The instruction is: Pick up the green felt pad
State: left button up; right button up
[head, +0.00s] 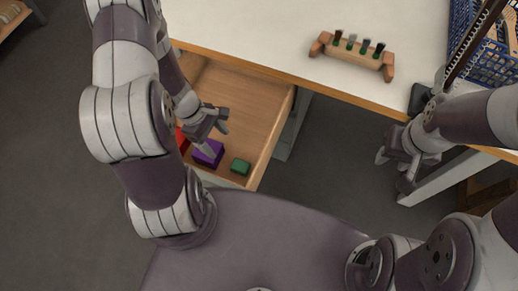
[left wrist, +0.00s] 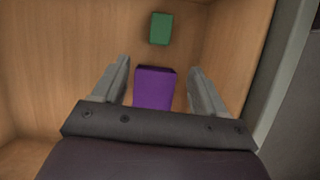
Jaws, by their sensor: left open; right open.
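The green felt pad (head: 240,166) is a small green block lying in the open wooden drawer, near its front right corner. In the left wrist view the green pad (left wrist: 161,28) lies beyond my fingertips, near the top edge. A purple block (head: 208,153) lies to its left in the drawer. In the left wrist view the purple block (left wrist: 154,88) shows between my open fingers. My left gripper (head: 215,136) is over the drawer, open; it also shows in the left wrist view (left wrist: 157,80). My right gripper (head: 393,165) is open and empty, beside the table's front edge.
The drawer (head: 262,112) is pulled out under the white table (head: 270,25). A red thing (head: 182,141) is partly hidden behind my left arm. A wooden rack (head: 352,53) with several tufts stands on the table. A blue basket (head: 487,50) is at the far right.

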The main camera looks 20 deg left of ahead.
aim_at(236, 164)
pick_arm(q)
jog(key=b+x, duration=0.4)
jog(key=x, duration=0.9)
jog(key=shift+f+b, duration=0.15)
jog(key=shift+b, duration=0.25)
jog(key=shift+c, duration=0.3)
jog(key=shift+s, duration=0.1)
jog(key=c, duration=1.1)
jog(key=shift+r, duration=0.2)
jog(key=shift+c, duration=0.7)
notch_tip(236, 164, up, 9)
jog(key=p, duration=0.3)
jog(key=shift+p, duration=0.35)
jog(key=shift+r, duration=0.4)
